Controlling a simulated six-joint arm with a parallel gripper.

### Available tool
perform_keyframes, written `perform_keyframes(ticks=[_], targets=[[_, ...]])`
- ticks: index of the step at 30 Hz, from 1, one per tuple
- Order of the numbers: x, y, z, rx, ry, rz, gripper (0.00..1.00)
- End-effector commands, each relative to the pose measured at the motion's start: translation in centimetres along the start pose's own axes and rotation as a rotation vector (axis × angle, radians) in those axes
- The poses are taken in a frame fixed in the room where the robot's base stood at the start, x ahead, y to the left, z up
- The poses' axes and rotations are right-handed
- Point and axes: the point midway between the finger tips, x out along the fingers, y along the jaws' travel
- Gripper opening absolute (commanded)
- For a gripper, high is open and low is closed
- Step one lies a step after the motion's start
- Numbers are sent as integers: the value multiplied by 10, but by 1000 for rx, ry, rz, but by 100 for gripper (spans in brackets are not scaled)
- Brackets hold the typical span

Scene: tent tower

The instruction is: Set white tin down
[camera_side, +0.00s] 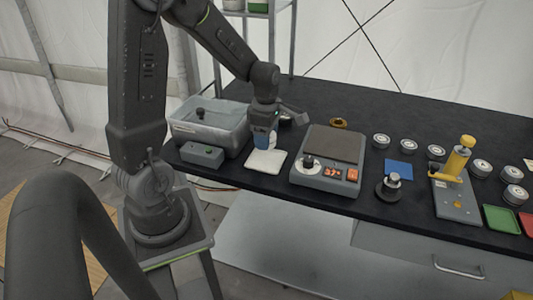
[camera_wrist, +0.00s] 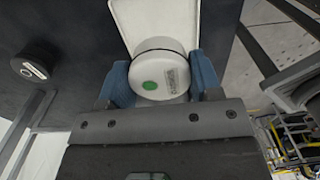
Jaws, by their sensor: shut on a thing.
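The white tin (camera_wrist: 153,65) has a green dot and a small printed label on its face. In the wrist view it sits between the blue fingers of my gripper (camera_wrist: 158,80), which is shut on it. A white pad (camera_wrist: 185,18) lies beyond the tin there. In the side view my gripper (camera_side: 264,137) points down just above the back of the white pad (camera_side: 266,162). The tin is mostly hidden by the fingers in that view, and I cannot tell whether it touches the pad.
A scale (camera_side: 333,145) with lit red displays stands close on the right. Several round tins, a blue square (camera_side: 399,170) and a yellow-handled press (camera_side: 458,160) lie further right.

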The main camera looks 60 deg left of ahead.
Motion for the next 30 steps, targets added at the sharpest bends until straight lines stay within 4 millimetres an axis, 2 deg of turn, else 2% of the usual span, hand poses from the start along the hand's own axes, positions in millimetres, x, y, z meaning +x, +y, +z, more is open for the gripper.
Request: perform_keyframes(ticks=[13, 26, 27, 30], targets=[[53, 0, 0, 2, 0, -2, 30], [58, 0, 0, 2, 0, 1, 30], [58, 0, 0, 2, 0, 1, 61], [58, 0, 0, 2, 0, 1, 71]])
